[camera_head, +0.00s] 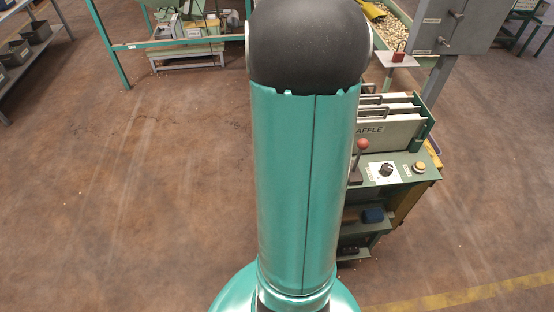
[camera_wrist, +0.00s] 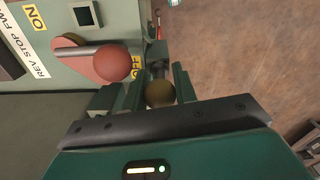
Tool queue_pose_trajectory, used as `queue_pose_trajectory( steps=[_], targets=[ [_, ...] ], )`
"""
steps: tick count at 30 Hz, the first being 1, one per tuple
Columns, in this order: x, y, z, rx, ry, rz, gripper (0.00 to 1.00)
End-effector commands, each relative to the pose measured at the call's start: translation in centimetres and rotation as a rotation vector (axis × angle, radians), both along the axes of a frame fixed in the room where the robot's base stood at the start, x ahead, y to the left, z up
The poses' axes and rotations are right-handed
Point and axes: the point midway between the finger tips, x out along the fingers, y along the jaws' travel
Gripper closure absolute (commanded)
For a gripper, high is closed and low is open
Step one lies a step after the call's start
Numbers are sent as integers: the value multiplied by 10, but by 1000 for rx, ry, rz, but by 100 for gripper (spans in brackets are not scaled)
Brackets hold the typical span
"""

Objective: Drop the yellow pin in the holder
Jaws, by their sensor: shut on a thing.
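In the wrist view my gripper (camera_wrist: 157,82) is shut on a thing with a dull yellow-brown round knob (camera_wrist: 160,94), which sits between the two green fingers. It appears to be the yellow pin; its lower part is hidden by the knob and fingers. The gripper is beside a panel edge, just right of a red ball knob on a lever (camera_wrist: 112,63). In the head view my own arm hides the gripper and the pin. I cannot make out the holder in either view.
The wrist view shows a panel with ON, OFF and REV STOP FWD labels (camera_wrist: 40,58). In the head view a green control bench (camera_head: 408,190) carries a red-knobbed lever (camera_head: 362,145), a dial (camera_head: 386,170) and a yellow button (camera_head: 420,167). Open brown floor lies left.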

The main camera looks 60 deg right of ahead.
Motion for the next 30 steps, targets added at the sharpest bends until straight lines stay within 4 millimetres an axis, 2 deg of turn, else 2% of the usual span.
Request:
queue_pose_trajectory(
  steps=[7,8,11,12,23,26,30],
  targets=[
    [0,0,0,0,0,0,96],
    [0,0,0,0,0,0,68],
    [0,0,0,0,0,0,49],
    [0,0,0,0,0,0,47],
    [0,-1,6,-3,-2,0,47],
    [1,-1,19,-5,-3,0,47],
    [1,-1,47,-5,-4,1,47]
  ],
)
